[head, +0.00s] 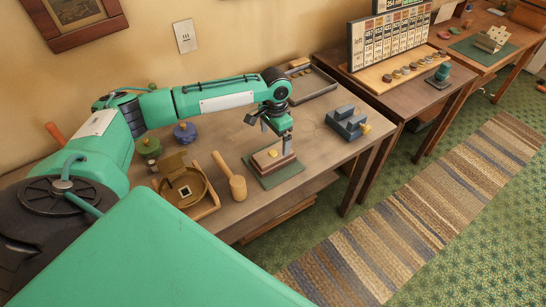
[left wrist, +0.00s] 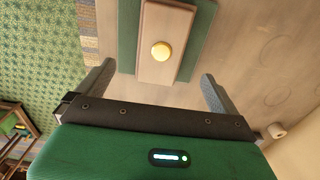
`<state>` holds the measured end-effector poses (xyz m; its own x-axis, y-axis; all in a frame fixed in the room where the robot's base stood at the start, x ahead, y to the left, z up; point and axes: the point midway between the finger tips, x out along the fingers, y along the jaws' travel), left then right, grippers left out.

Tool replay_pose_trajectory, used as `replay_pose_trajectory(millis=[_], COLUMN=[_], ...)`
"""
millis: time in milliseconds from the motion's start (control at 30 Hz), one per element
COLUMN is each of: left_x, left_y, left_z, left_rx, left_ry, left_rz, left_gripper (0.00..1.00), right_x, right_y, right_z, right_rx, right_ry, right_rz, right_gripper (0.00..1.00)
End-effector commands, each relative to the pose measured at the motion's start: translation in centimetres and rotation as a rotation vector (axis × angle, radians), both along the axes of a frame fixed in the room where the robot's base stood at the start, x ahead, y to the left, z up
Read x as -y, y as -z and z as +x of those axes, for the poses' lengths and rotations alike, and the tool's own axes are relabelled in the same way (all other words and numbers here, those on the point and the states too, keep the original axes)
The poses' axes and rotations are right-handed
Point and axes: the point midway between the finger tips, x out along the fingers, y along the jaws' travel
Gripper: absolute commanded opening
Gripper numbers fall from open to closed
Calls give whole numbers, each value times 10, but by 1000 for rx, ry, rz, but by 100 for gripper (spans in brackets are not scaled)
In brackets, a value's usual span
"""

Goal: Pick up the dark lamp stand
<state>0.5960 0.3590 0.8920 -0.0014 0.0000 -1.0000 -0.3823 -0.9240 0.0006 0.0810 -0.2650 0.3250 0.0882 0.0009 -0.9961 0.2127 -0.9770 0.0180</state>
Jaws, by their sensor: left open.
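A brown wooden block stand (head: 264,163) with a round cream-yellow knob lies on a green mat (head: 284,176) on the workbench. I cannot tell for sure that it is the dark lamp stand. In the left wrist view the stand (left wrist: 165,22) shows pinkish wood with a darker brown edge, and the pale knob (left wrist: 160,51) faces me. My left gripper (head: 287,148) is just above the stand's right end in the head view. In the wrist view the left gripper (left wrist: 156,82) is open and empty, its fingers spread wider than the stand. My right gripper is not in view.
A wooden mallet (head: 231,177) and a round brass-coloured box (head: 184,187) stand left of the mat. A blue-grey stepped block (head: 345,122) is to the right, and a dark tray (head: 309,84) behind. Bare bench lies between the mat and the blue-grey block.

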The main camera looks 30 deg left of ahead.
Motion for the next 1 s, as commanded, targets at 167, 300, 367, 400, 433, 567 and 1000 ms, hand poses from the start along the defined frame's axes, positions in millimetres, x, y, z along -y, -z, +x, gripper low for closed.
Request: replay_pose_trajectory(millis=[167,300,367,400,433,567,1000], left_x=[1,0,-1,-1,-2,-3,-3], left_y=[26,35,39,44,48,69,86], left_z=[0,0,-1,-2,-3,-6,-5], left_rx=[-1,0,-1,-2,-2,-2,1], left_ry=[0,0,0,0,0,0,1], left_rz=[0,1,1,1,1,1,0], left_gripper=[98,98,98,98,98,98,90], right_x=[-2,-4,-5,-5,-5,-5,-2], right_y=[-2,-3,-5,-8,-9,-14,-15], right_z=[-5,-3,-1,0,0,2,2], right_rx=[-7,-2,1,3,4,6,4], right_ry=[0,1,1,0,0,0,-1], right_rz=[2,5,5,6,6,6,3], right_gripper=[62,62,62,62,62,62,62])
